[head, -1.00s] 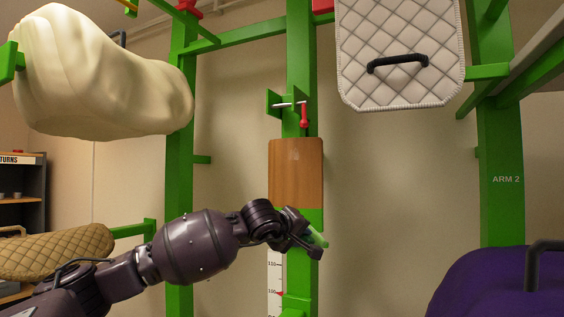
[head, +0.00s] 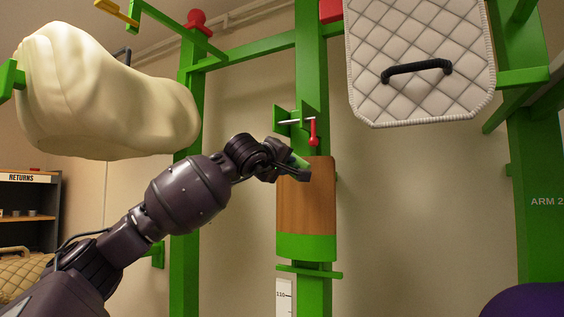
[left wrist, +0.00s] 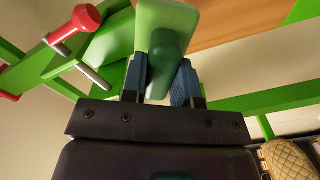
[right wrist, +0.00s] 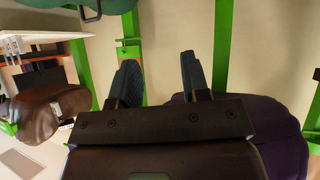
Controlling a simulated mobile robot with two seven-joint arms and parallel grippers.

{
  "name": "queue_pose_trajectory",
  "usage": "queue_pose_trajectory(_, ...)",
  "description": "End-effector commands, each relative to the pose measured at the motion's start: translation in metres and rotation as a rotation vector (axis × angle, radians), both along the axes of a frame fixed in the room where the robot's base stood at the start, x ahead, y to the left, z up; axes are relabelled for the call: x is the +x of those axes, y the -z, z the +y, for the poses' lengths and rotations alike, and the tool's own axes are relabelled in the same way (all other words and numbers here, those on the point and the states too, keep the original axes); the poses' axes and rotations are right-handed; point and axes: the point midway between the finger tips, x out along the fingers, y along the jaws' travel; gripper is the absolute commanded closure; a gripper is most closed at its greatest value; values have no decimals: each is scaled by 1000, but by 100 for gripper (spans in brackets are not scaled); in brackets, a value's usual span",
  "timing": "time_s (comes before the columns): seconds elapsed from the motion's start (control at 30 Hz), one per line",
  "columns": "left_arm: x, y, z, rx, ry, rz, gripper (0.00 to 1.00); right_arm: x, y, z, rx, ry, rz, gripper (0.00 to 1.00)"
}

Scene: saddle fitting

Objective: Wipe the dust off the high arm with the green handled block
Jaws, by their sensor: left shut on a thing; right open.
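A wood-faced arm piece with a green lower band (head: 307,210) is on the middle green post in the head view. My left gripper (head: 285,163) is at its upper left edge, shut on the green handled block (head: 299,160). In the left wrist view the pale green block (left wrist: 160,25) sits between the two fingers, and the wooden face (left wrist: 225,20) shows just beyond it. I cannot tell whether the block touches the wood. No dust can be made out. My right gripper (right wrist: 160,75) is open and empty in the right wrist view.
A red-handled pin (head: 313,130) is on the post just above the wood. A cream saddle-shaped form (head: 100,95) hangs at left, and a quilted white pad (head: 420,60) at upper right. A purple covered thing (right wrist: 270,130) lies close to my right gripper.

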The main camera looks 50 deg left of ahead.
Motion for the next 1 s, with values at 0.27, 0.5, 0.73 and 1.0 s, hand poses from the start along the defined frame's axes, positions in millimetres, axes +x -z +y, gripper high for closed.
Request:
queue_pose_trajectory(0.27, 24, -4, 7, -1, 0, -3, 92, -3, -6, -1, 3, 7, 0, 57)
queue_pose_trajectory(0.5, 39, -1, 11, 0, 1, 0, 92, -5, -10, 0, 6, 11, -4, 57)
queue_pose_trajectory(0.73, 43, 0, 12, 3, 0, 1, 92, -11, -5, -2, 5, 14, 13, 57)
queue_pose_trajectory(1.0, 43, 0, 12, 2, 1, 1, 92, -12, -4, -2, 3, 13, 16, 57)
